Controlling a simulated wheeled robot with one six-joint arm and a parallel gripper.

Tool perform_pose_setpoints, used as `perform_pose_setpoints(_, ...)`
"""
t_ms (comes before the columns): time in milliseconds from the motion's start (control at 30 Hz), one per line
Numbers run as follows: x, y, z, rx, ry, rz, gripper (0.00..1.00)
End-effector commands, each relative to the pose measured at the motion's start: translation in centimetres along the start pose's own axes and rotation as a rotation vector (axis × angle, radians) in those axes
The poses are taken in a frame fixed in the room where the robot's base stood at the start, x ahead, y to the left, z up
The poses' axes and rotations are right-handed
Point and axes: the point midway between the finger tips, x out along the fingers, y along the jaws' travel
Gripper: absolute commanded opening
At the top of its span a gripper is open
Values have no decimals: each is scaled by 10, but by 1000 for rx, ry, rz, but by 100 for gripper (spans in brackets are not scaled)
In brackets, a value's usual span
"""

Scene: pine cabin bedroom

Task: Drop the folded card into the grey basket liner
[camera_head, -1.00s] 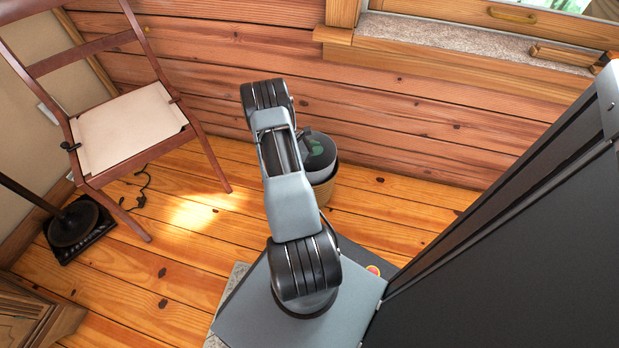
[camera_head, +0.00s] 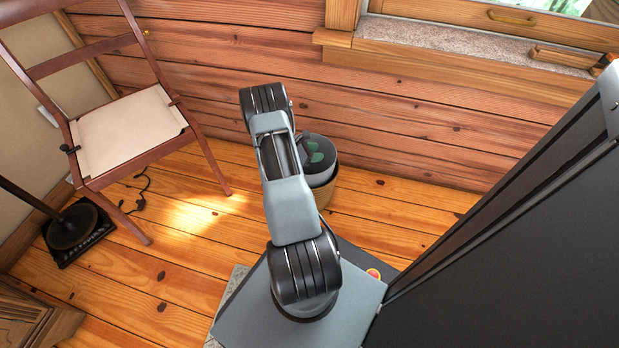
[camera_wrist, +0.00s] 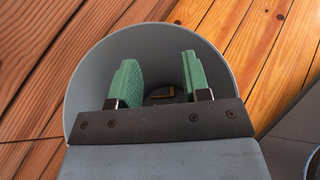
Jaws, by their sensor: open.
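The grey basket liner (camera_wrist: 88,85) is a round, open-topped bin and fills the middle of the wrist view. In the head view the liner (camera_head: 326,180) sits in a tan woven basket on the floor, partly behind my arm. My gripper (camera_wrist: 158,82) is open, its two green fingers apart over the liner's mouth with nothing between them. It also shows in the head view (camera_head: 314,151).
The basket stands near the plank wall (camera_head: 400,110). A wooden chair (camera_head: 130,128) and a dark lamp base (camera_head: 70,228) are at the left. A large dark panel fills the right. Floor (camera_head: 170,270) between them is clear.

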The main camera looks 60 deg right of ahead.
Motion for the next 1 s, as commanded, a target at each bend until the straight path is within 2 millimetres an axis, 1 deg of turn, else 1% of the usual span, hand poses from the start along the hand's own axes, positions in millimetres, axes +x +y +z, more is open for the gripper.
perform_pose_setpoints(167, -29, 1, 4, -2, 0, 5, 43)
perform_pose_setpoints(400, -79, 0, 4, -2, 0, 5, 43)
perform_pose_setpoints(600, -112, 0, 2, -1, 0, 4, 43)
perform_pose_setpoints(800, -129, 0, 1, 0, 0, 2, 43)
perform_pose_setpoints(1000, -134, 0, 0, 0, -1, 1, 43)
